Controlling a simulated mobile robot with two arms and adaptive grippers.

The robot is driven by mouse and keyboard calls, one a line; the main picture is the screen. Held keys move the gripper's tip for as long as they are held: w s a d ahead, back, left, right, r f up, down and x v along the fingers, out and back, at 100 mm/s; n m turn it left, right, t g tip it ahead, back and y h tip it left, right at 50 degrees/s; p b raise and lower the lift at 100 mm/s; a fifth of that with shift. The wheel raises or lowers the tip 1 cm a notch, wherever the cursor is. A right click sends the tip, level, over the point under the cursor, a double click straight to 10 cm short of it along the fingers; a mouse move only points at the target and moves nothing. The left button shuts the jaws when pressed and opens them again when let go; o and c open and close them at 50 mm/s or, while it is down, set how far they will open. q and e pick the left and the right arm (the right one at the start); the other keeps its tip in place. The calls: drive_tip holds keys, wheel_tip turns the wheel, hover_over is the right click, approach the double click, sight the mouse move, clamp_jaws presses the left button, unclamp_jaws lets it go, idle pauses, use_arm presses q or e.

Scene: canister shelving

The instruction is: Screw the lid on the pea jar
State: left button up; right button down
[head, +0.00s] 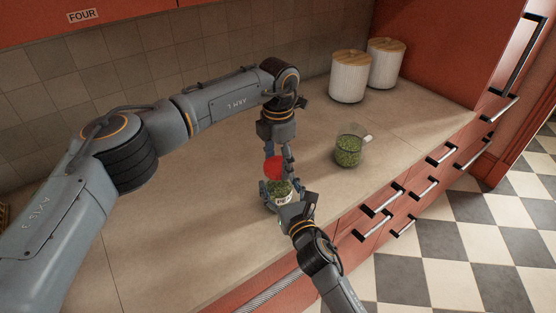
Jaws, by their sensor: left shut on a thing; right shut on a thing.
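The pea jar (282,198) is small, with a white label and green peas showing at its open top. It stands upright at the middle of the counter. My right gripper (277,194) reaches in from the lower right and is shut around the jar. The red lid (274,167) is held by my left gripper (278,162), which comes down from above and is shut on it. The lid is just above and behind the jar's mouth in the picture. The exact gap between them is hard to tell.
A glass measuring jug (348,152) with peas stands to the right of the jar. Two white ribbed canisters (349,80) (386,65) with wooden lids stand at the back right. The counter (190,220) is clear to the left; its front edge runs above red drawers (420,190).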

use_arm(q)
drive_tip(key=m, duration=1)
drive_tip(key=shift+m, duration=0.4)
drive_tip(key=o, duration=1.4)
drive_tip(key=shift+c, duration=0.2)
wheel_tip(320, 180, up, 12)
use_arm(e)
drive_tip(key=shift+c, duration=0.5)
unclamp_jaws()
